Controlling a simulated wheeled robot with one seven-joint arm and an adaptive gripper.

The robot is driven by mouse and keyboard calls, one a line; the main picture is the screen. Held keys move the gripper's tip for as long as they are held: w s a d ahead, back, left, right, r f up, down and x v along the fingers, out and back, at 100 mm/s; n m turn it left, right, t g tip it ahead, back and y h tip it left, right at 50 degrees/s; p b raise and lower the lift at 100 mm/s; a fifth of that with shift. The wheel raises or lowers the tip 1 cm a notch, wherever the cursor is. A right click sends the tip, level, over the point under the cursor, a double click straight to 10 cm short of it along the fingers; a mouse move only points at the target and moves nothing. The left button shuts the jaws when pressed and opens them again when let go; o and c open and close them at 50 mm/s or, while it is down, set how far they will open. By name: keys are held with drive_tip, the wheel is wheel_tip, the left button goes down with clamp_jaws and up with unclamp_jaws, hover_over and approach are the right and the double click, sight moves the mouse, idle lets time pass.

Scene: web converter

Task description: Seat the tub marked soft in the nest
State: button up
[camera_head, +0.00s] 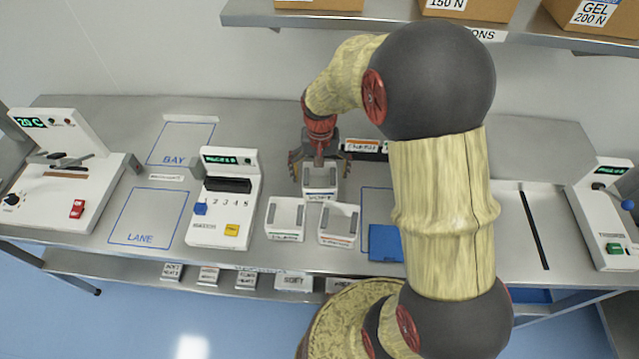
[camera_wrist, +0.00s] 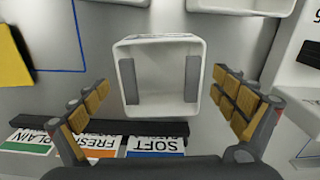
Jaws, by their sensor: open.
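Three white open tubs stand on the grey bench. The rear tub (camera_head: 320,176) is under my gripper, and its front label, too small to read surely, looks blue-edged. The front left tub (camera_head: 286,217) has a green-edged label and the front right tub (camera_head: 339,222) an orange-edged one. My gripper (camera_head: 319,163) is open, fingers spread to either side of the rear tub. In the wrist view that tub (camera_wrist: 160,42) lies between the finger pads, with gaps on both sides; it looks empty, with grey strips on two inner walls. I cannot tell which fixture is the nest.
Behind the rear tub a dark rail holds cards reading PLAIN, FRESH and SOFT (camera_wrist: 155,146). A numbered white device (camera_head: 225,200) stands left of the tubs. Outlined BAY (camera_head: 181,143) and LANE (camera_head: 150,217) areas are clear. A blue pad (camera_head: 385,243) lies right of the tubs.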

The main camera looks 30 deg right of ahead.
sight(320, 181)
wheel_tip(320, 181, down, 3)
drive_tip(key=shift+f+b, duration=0.1)
drive_tip(key=shift+b, duration=0.2)
drive_tip(key=c, duration=0.4)
drive_tip(key=c, duration=0.9)
